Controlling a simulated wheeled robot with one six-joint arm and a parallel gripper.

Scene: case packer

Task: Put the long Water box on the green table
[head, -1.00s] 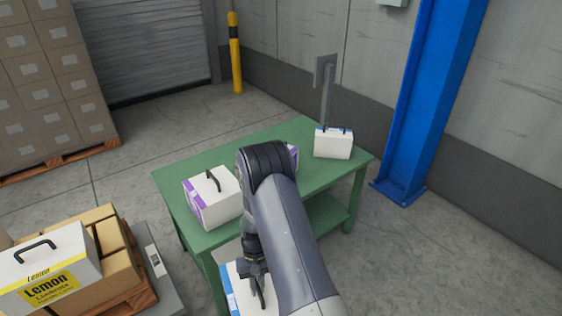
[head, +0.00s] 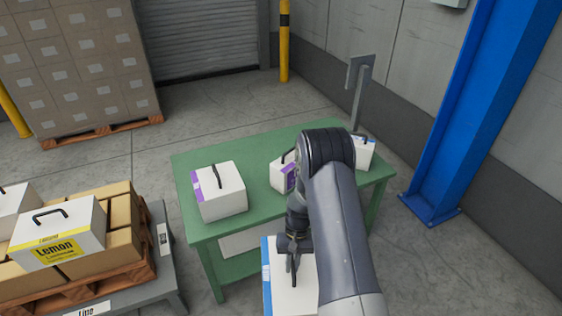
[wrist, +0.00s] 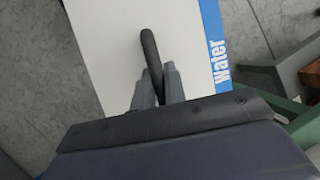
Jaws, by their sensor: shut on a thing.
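My gripper (head: 293,262) is shut on the black handle of the long Water box (head: 284,284), a white box with a blue edge strip. In the wrist view, the Water box (wrist: 115,45) hangs from the jaws (wrist: 160,85) by its handle, with "Water" lettered on its blue edge and grey floor around it. The green table (head: 222,238) stands just beyond the box. The box is in front of the near table edge in the head view; its far end is partly hidden by my arm, and I cannot tell its height exactly.
On the table stand a white box with purple label (head: 222,200) at left, another purple-labelled box (head: 281,172) in the middle, and a white box (head: 365,154) at the far right. A pallet with a Lemon box (head: 60,240) is at left. A blue column (head: 460,130) stands right.

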